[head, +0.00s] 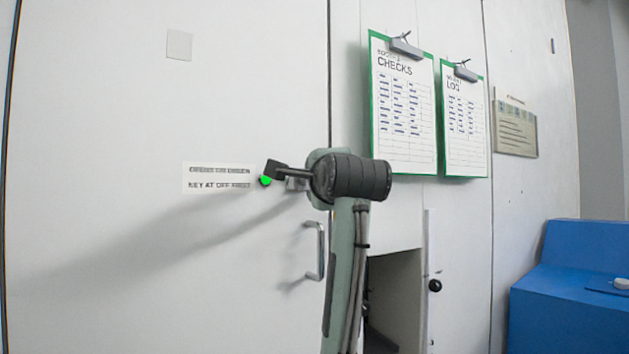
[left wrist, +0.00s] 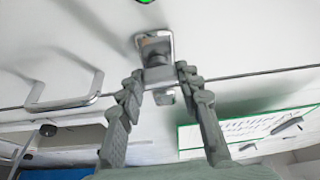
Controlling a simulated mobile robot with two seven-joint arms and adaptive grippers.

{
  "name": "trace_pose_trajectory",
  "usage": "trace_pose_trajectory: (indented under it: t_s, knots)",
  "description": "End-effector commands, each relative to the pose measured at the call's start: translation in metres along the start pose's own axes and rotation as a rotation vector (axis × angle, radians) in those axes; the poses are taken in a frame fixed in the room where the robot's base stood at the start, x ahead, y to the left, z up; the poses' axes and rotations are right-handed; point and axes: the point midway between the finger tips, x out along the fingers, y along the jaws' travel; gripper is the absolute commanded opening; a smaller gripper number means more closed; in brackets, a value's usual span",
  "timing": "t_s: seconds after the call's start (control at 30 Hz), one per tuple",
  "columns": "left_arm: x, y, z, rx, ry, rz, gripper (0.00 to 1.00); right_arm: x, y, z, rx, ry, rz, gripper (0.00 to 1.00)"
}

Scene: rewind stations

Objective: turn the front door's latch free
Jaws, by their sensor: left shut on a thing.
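The front door (head: 110,110) is a large white panel, flush with the panel beside it at its right seam. Its latch (left wrist: 152,42) is a small metal plate with a grey turning piece, near that seam. In the head view my wrist mostly hides the latch. My left gripper (left wrist: 160,82) is shut on the latch's turning piece, one finger on each side. My right gripper is not in view.
A green light (head: 265,180) and a printed label (head: 219,178) are left of the latch. Two green clipboards (head: 403,115) (head: 463,130) hang at right. Below them is an open compartment (head: 397,300) beside a black knob (head: 435,286). A blue cabinet (head: 570,295) stands far right.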

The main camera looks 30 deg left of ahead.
Motion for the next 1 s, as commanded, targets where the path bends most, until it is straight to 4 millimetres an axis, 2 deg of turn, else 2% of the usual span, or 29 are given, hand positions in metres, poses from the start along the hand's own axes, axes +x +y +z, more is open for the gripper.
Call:
trace_pose_trajectory:
  t_s: [0.3,0.73,0.77,0.9,1.0]
  knots:
    - [0.0,-0.001,0.0,0.078,-0.002,0.031,0.05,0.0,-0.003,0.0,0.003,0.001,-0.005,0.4]
    - [0.0,0.0,0.0,0.086,-0.002,0.035,0.05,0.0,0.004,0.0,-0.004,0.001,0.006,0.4]
    - [0.0,0.0,0.0,0.086,-0.002,0.035,0.35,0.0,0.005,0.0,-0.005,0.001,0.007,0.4]
    - [0.0,0.0,0.0,0.085,-0.002,0.035,0.53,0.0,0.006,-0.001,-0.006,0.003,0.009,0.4]
    - [0.0,0.0,0.0,0.085,-0.002,0.034,0.55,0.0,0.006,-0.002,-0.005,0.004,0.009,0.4]
